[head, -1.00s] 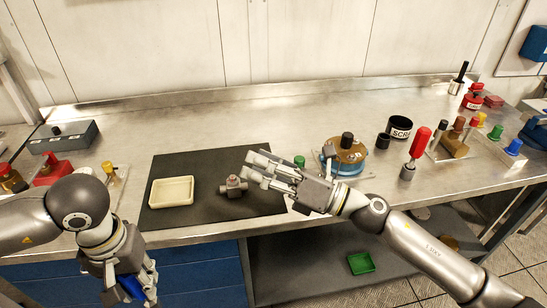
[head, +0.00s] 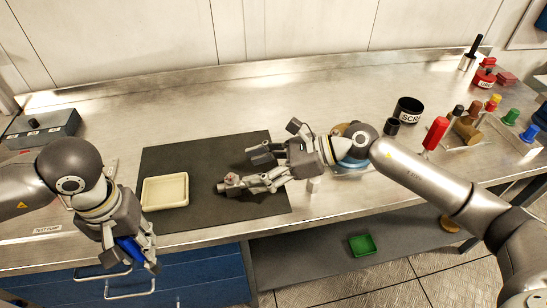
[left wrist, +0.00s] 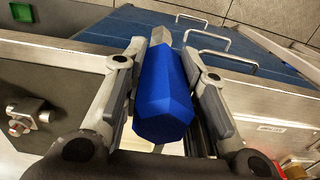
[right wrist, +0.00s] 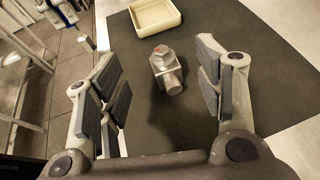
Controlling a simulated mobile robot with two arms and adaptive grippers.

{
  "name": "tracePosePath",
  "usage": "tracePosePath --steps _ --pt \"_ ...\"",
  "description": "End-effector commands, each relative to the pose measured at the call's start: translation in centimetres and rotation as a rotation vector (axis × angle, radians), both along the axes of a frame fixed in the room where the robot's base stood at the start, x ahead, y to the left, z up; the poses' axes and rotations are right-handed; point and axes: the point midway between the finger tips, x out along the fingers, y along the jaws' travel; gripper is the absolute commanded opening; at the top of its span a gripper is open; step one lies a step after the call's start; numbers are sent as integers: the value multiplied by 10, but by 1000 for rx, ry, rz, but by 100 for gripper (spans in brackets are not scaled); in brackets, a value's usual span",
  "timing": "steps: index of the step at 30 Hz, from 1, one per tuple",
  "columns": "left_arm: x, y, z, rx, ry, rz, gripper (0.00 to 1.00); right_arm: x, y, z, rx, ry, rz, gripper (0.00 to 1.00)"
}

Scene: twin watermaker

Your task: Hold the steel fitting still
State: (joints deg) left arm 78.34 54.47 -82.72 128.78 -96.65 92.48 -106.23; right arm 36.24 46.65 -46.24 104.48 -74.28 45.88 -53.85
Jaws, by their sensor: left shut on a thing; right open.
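The steel fitting (head: 231,183) is a small grey block with a side stub and a reddish mark on top. It lies on the dark mat (head: 215,150). My right gripper (head: 243,171) is open, low over the mat, with one finger partly covering the fitting in the head view. In the right wrist view the fitting (right wrist: 167,72) shows between the spread fingers, and no contact is visible. My left gripper (head: 127,260) is shut on a blue-handled tool (left wrist: 163,95) with a steel end, in front of the bench edge. The left wrist view also shows the fitting (left wrist: 27,118).
A cream tray (head: 165,191) sits on the mat left of the fitting. A brown and blue round object (head: 352,163) is partly hidden behind my right arm. A black cup (head: 408,111) and a red-handled tool (head: 435,133) stand further right. The back of the bench is largely clear.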

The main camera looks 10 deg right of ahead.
Motion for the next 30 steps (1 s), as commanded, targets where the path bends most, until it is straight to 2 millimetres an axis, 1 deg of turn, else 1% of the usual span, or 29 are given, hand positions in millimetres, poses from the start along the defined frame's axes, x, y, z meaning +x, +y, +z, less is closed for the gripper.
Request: tracePosePath --steps 1,6,12,18,25,30 --pt "0 0 7 0 -1 0 0 1 11 0 3 2 3 61" --pt "0 0 15 0 -1 0 0 7 38 -13 3 2 2 61" --pt "0 0 19 0 -1 0 0 12 59 -23 2 2 0 61" --pt "0 0 20 0 -1 0 0 14 66 -27 2 0 0 61" --pt "0 0 20 0 -1 0 0 14 66 -27 1 1 0 61" --pt "0 0 20 0 -1 0 0 14 66 -27 1 1 0 39"
